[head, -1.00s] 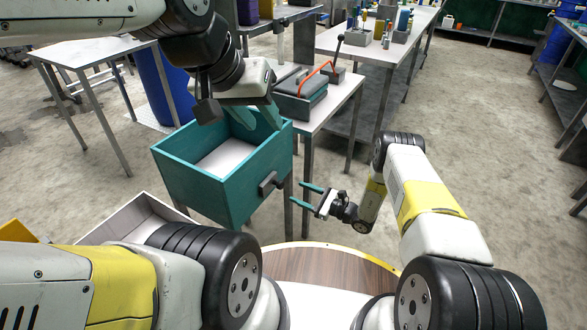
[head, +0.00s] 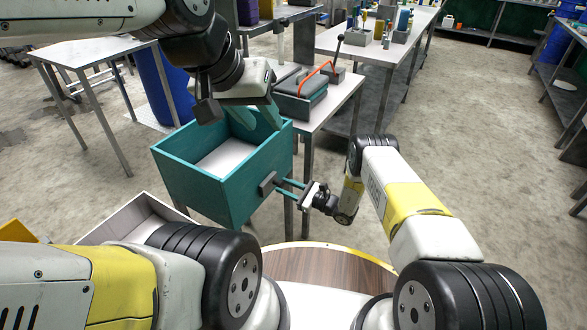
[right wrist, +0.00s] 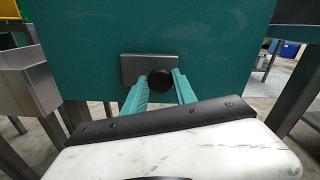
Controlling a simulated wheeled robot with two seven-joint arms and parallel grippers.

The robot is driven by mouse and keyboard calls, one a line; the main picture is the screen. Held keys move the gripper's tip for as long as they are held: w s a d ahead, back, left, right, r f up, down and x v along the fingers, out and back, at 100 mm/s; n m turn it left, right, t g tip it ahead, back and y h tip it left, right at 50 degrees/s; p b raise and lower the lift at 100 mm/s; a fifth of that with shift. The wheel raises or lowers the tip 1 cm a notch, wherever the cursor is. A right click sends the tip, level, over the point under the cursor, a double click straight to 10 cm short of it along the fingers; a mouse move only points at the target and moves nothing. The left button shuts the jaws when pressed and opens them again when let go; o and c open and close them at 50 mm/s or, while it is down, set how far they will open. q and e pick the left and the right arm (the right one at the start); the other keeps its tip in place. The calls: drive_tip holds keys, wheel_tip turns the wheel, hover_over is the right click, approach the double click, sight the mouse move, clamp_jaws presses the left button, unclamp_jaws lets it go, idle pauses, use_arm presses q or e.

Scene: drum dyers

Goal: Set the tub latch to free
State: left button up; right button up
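The teal tub (head: 215,190) stands in the middle left of the head view, open at the top with a pale floor inside. Its latch is a grey plate (head: 265,188) with a dark round knob, on the side wall facing my right arm. In the right wrist view the knob (right wrist: 160,80) sits between the two teal fingers of my right gripper (right wrist: 160,82). The fingers are spread around the knob, with a small gap visible at the right; contact on the left is unclear. My left gripper (head: 262,118) hangs at the tub's far rim; its fingertips are partly hidden.
A table behind the tub holds a grey and teal press with an orange handle (head: 318,75). A pale open box (head: 125,220) lies at the tub's near left. A blue barrel (head: 168,95) stands behind. Floor is clear to the right.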

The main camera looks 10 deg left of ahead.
sight(267, 189)
clamp_jaws()
idle(0.9)
drive_tip(key=s, duration=0.1)
drive_tip(key=s+a, duration=0.1)
drive_tip(key=s, duration=0.1)
drive_tip(key=shift+s+f, duration=0.15)
drive_tip(key=shift+s, duration=0.15)
drive_tip(key=shift+s+a, duration=0.25)
drive_tip(key=shift+s, duration=0.1)
drive_tip(key=o, duration=1)
unclamp_jaws()
drive_tip(key=shift+d, duration=0.15)
